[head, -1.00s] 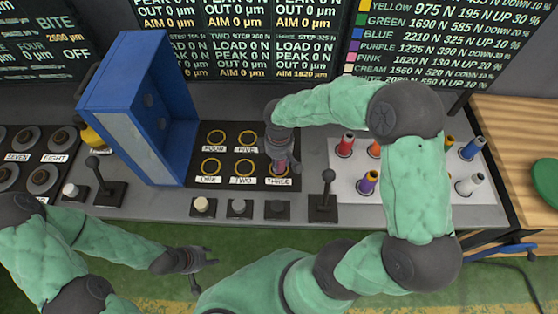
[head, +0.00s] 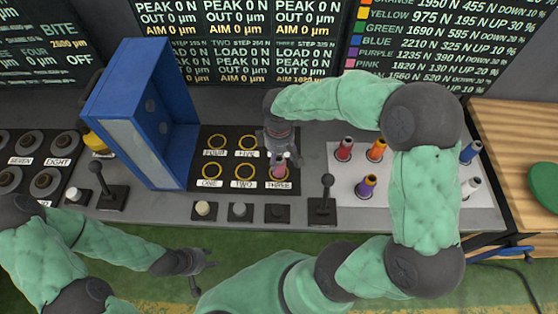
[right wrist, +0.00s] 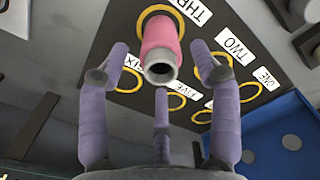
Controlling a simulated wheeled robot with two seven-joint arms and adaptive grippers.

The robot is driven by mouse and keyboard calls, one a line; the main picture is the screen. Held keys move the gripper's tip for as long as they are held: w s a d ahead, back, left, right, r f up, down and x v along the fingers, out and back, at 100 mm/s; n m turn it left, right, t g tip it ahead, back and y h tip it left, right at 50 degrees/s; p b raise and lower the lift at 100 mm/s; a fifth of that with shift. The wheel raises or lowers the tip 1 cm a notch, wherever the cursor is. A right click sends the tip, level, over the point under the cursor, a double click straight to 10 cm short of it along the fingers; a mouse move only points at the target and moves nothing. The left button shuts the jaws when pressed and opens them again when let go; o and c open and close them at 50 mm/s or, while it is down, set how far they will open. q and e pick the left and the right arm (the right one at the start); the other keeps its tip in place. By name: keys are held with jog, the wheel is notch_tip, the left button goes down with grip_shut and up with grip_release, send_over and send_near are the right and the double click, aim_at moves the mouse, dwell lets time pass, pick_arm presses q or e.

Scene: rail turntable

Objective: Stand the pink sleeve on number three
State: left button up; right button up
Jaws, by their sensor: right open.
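The pink sleeve (right wrist: 160,45) stands in the yellow ring beside the THREE label (right wrist: 192,10) in the right wrist view. Its grey hollow end faces the camera. In the head view the sleeve (head: 279,170) is at the THREE ring (head: 279,174), partly covered by my right gripper (head: 280,154). My right gripper also shows in the right wrist view (right wrist: 162,85), its purple fingers spread apart around the sleeve's free end with gaps between. My left gripper (head: 204,275) is empty, fingers spread, in front of the console's front edge.
A white board (head: 336,190) right of the rings holds several coloured sleeves, including a red one (head: 344,149), partly behind my right arm. A blue frame (head: 150,120) stands left of the rings. A lever (head: 324,200) stands at the front right. The other rings are empty.

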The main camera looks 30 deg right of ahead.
notch_tip(320, 180, up, 6)
jog(key=shift+r+p, duration=0.15)
jog(key=shift+p, duration=0.45)
